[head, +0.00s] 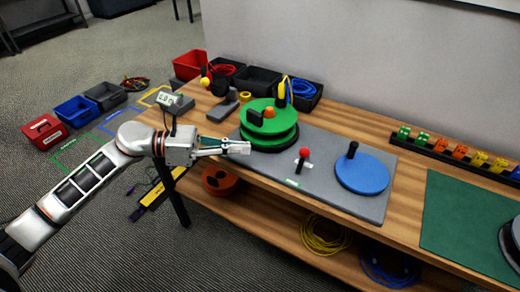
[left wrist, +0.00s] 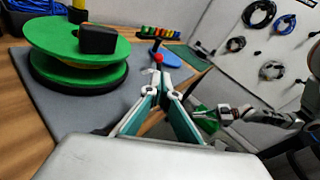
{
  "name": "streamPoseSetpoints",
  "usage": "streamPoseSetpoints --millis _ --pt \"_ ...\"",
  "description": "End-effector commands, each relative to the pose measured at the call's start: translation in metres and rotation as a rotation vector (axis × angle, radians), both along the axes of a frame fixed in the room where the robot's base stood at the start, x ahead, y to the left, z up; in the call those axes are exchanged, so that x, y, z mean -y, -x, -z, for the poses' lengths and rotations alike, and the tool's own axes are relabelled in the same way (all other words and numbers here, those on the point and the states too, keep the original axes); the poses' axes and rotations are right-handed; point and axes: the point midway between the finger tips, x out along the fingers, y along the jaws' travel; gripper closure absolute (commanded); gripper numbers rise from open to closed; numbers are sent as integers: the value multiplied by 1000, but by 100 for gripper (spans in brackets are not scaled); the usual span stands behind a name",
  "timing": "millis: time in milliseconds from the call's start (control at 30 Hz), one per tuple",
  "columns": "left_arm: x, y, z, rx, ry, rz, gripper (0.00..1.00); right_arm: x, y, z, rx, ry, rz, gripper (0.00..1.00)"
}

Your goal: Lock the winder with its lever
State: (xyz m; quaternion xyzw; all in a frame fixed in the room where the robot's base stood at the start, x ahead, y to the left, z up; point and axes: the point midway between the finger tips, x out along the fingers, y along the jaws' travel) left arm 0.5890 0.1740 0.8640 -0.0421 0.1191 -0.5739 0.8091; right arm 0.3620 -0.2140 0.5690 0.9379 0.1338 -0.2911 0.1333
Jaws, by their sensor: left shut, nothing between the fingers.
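The winder's grey board (head: 325,188) lies on the wooden table. At its left stands a green spool (head: 268,134) with a black block on top; it is large at the left of the left wrist view (left wrist: 75,45). At its right is a blue disc (head: 362,173) with an upright black handle. Between them stands a short lever (head: 304,157) with a red knob, above a small white plate; the knob also shows in the left wrist view (left wrist: 158,58). My left gripper (head: 246,148) is shut and empty, beside the green spool's front left, apart from the lever.
Black bins (head: 258,79) with cables stand behind the spool. A rack of coloured clips (head: 455,150) and a green mat (head: 465,215) lie to the right. Cable coils (head: 325,235) lie on the shelf below. My right arm shows in the left wrist view (left wrist: 255,116).

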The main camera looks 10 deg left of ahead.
Motion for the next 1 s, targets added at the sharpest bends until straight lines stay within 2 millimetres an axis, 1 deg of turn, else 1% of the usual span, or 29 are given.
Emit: streamPoseSetpoints --millis 33,100,233,767,867,967,1000 --pt "-7 2 1 -2 -1 -1 100 0 -1 0 1 2 -2 100" --pt "-13 4 -1 0 -1 0 100 0 -2 0 3 2 -4 100" --pt "-18 7 -3 -1 1 2 100 1 -2 -1 5 4 -6 100" --pt "-18 7 -5 -5 8 -1 100 -3 4 0 -5 -6 1 100" --pt "-11 10 -8 -53 74 -25 100 -4 2 -5 0 -10 4 100" --pt "0 15 -15 -174 228 -87 100 -4 -2 -15 12 -14 5 100" --pt "4 17 -17 -244 311 -123 100 -5 -4 -19 18 -16 6 100"
